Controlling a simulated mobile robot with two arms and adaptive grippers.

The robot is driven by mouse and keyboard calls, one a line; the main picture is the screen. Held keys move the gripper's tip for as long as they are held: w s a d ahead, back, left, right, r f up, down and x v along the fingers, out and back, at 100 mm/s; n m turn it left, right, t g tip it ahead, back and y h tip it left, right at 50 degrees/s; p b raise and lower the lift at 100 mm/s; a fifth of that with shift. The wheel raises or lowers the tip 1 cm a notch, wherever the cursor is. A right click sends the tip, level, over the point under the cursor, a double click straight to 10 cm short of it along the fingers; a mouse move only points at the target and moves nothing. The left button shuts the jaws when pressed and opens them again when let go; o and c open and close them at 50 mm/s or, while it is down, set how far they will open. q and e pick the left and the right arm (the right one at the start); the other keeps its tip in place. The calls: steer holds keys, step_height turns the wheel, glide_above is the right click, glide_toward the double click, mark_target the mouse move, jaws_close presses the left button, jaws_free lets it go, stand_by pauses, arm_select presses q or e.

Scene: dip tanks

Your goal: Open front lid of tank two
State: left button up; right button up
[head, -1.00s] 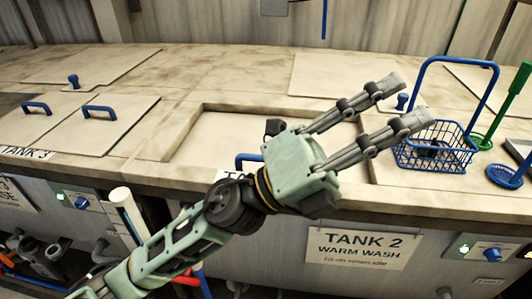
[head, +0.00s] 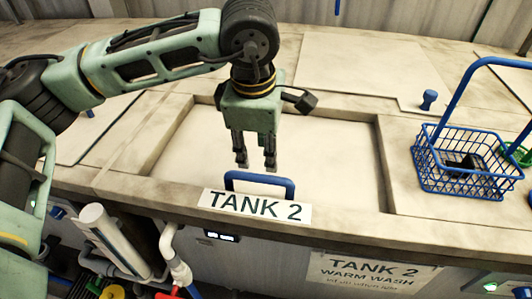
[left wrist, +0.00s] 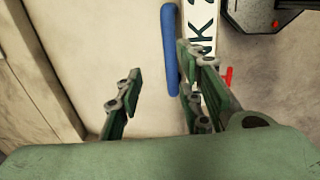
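The front lid of tank two (head: 325,165) is a pale panel lying flat in a recess of the worktop. Its blue handle (head: 260,176) stands at the front edge, behind the "TANK 2" label (head: 255,205). My left gripper (head: 256,168) points down just above and behind the handle, with its fingers apart and nothing between them. I see no contact with the handle. My right gripper is out of view.
A blue wire basket (head: 465,185) with a dark item inside stands to the right of the lid. A blue knob (head: 428,99) is on the panel behind. A "TANK 2 WARM WASH" sign (head: 370,275) and pipes (head: 172,250) are on the front below.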

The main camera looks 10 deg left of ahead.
mark_target(261, 176)
arm_select(q)
steer(key=shift+s+f, duration=0.2)
steer(key=shift+s, duration=0.15)
steer(key=f, duration=0.1)
steer(key=f+p, duration=0.1)
steer(key=f, duration=0.1)
steer(key=f+p, duration=0.1)
steer(key=shift+s+f, duration=0.25)
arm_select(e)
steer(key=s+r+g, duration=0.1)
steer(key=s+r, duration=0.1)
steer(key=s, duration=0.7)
arm_select(q)
steer(key=shift+w+f+p, duration=0.3)
steer(key=shift+w+f, duration=0.15)
steer(key=shift+f, duration=0.4)
steer(key=shift+s+f, duration=0.1)
steer(key=c, duration=0.5)
steer(key=shift+d, duration=0.1)
steer(key=c, duration=0.3)
jaws_close()
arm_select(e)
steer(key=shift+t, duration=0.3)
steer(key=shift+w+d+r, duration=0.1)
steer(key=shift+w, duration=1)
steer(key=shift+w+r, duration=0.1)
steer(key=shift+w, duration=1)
